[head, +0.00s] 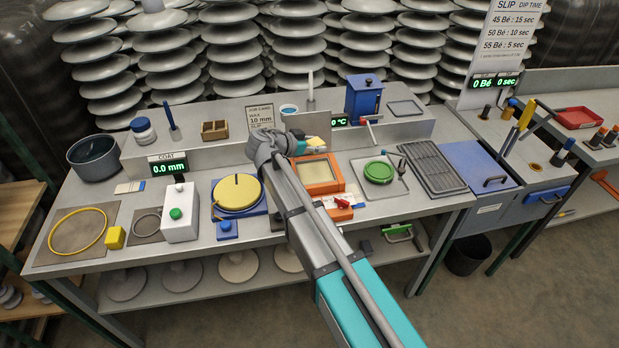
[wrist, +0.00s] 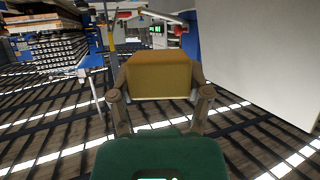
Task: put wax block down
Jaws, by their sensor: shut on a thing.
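The wax block (wrist: 163,75) is a tan-yellow block with slanted top edges. In the wrist view it sits between the fingers of my gripper (wrist: 162,97), which is shut on it. In the head view my gripper (head: 312,145) is above the rear middle of the bench, near the orange-framed tray. A small pale yellow part of the block (head: 318,141) shows there at the gripper's end. The arm hides part of the bench below. A separate yellow cube (head: 115,237) stands at the front left of the bench.
The job card (head: 260,118) stands behind my gripper on the raised shelf. A yellow disc (head: 237,189) and white box (head: 180,216) are left.

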